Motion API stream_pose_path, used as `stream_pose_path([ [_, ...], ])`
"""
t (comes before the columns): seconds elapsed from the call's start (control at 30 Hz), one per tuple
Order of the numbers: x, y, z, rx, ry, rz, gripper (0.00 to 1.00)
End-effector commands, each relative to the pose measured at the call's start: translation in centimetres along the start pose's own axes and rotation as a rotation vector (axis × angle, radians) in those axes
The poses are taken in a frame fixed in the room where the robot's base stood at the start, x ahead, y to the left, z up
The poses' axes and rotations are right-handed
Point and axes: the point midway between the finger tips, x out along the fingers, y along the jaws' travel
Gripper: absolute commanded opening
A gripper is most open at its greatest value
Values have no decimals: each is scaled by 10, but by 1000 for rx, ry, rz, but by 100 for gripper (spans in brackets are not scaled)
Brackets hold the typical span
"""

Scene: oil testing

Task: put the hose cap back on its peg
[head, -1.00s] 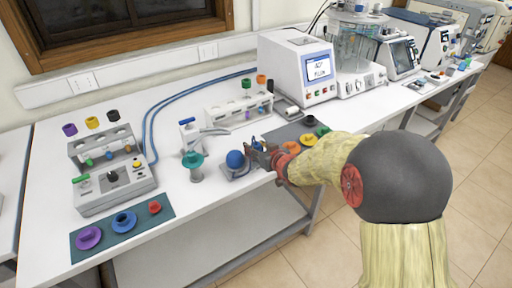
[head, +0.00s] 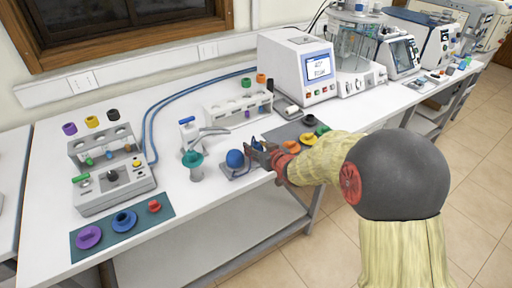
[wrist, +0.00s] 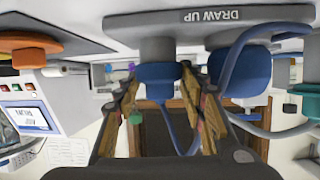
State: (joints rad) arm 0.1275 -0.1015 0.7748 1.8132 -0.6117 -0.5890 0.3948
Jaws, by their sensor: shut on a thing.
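The blue hose cap (wrist: 161,76) is between my fingertips in the wrist view, which is upside down. It meets the end of the grey peg (wrist: 158,48) and lines up with it; how far it is seated cannot be told. The peg rises from a grey base (wrist: 150,20) marked "DRAW UP". A blue hose (wrist: 238,52) loops past the cap. The blue bulb (wrist: 248,75) is on the same base, also seen in the head view (head: 235,158). My gripper (head: 256,150) is shut on the cap; it also shows in the wrist view (wrist: 162,90). In the head view my fingers mostly hide cap and peg.
A teal-topped cup (head: 194,168) stands left of the bulb. A rack (head: 238,112) is behind it. An orange cap (head: 292,146) lies on a dark mat right of my gripper. The bench front edge runs close below my gripper.

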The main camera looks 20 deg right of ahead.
Motion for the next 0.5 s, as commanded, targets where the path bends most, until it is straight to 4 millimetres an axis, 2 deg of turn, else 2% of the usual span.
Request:
stream_pose_path([
  [0.47,4,0,9,0,0,0,16],
  [0.5,3,0,8,0,0,0,43],
])
